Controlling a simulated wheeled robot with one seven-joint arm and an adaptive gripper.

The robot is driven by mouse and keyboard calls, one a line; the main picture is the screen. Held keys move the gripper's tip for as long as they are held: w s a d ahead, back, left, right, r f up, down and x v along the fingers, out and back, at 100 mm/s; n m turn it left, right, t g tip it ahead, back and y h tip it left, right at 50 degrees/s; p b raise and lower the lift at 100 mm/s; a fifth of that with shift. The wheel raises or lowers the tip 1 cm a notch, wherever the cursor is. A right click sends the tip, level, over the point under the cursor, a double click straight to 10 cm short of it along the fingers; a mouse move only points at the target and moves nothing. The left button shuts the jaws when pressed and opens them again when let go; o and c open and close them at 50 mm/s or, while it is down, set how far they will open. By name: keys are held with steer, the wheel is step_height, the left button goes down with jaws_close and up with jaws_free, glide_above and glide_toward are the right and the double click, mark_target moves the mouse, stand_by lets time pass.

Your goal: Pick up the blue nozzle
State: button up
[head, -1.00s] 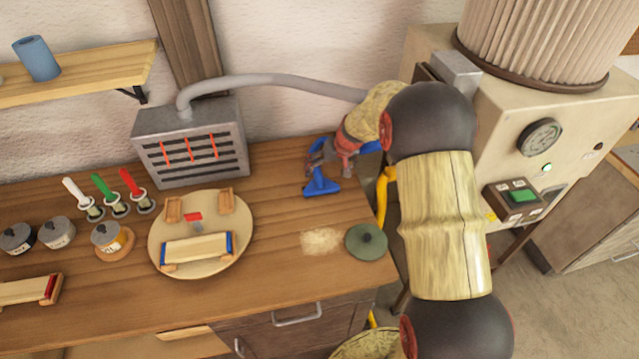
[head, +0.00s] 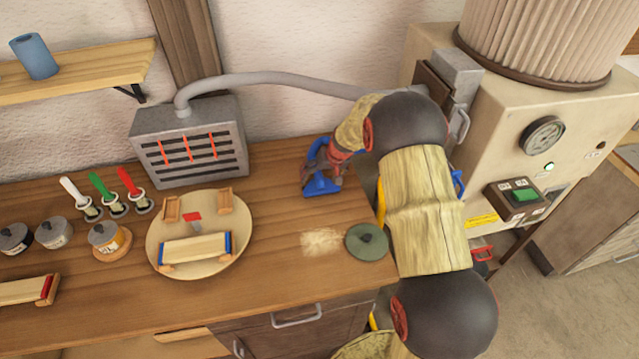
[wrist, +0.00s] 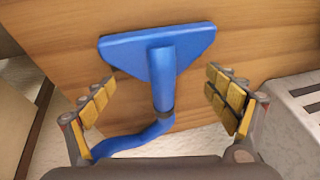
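The blue nozzle (head: 322,184) lies on the workbench near its back right part, with a wide flat head and a round neck. In the wrist view the nozzle (wrist: 160,60) has its wide head away from me, and its neck points toward my gripper. A blue hose runs from the neck down to the left. My gripper (wrist: 160,95) is open, with one padded finger on each side of the neck and a gap on both sides. In the head view my gripper (head: 335,165) is at the nozzle, partly hidden by my own arm.
A grey heater box (head: 190,145) stands at the back, left of the nozzle. A beige machine (head: 540,180) stands to the right. The bench between turntable and nozzle is mostly clear.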

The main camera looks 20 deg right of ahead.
steer(key=c, duration=1)
